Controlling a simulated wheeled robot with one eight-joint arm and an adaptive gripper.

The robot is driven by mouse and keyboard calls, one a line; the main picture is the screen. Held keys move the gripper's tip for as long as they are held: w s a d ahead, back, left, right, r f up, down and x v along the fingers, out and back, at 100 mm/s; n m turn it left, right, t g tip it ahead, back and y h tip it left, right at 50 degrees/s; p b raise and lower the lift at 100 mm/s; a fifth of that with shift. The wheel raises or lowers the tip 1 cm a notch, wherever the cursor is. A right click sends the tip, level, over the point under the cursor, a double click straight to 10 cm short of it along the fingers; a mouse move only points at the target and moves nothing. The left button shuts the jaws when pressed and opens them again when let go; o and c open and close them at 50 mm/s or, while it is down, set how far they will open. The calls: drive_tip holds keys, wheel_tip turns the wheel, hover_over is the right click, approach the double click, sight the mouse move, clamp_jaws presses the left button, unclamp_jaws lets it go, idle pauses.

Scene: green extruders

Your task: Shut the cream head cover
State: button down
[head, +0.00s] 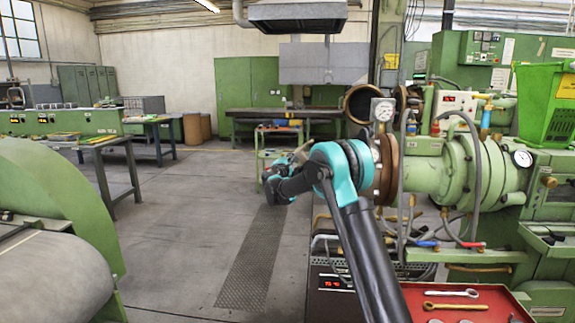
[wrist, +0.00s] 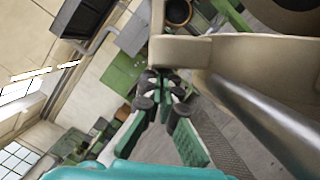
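A round cover with a brown rim and dark face (head: 361,104) stands swung out beside the green extruder's head in the head view. A brown flange ring (head: 387,168) sits at the end of the extruder barrel, partly behind my arm. In the wrist view, a large cream piece (wrist: 235,52) fills the upper right close to the camera; I cannot tell whether it is the cover or part of the head. My gripper (head: 270,180) reaches out left of the extruder, and its narrow fingers show in the wrist view (wrist: 163,85). Nothing is visibly held; the finger gap is unclear.
A pressure gauge (head: 382,110), hoses and pipes crowd the extruder's front. A red tray with wrenches (head: 470,306) is at lower right. A green machine with a grey roller (head: 50,275) stands at left. The floor (head: 195,210) between is free.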

drive_tip(key=d+r+m+g, duration=0.1)
drive_tip(key=d+r+m, duration=0.6)
drive_tip(key=d, duration=0.5)
drive_tip(key=shift+s+d+r+g, duration=0.2)
drive_tip(key=shift+d+r+g, duration=0.1)
drive_tip(key=shift+d+r, duration=0.05)
drive_tip(key=shift+d, duration=0.15)
idle(0.4)
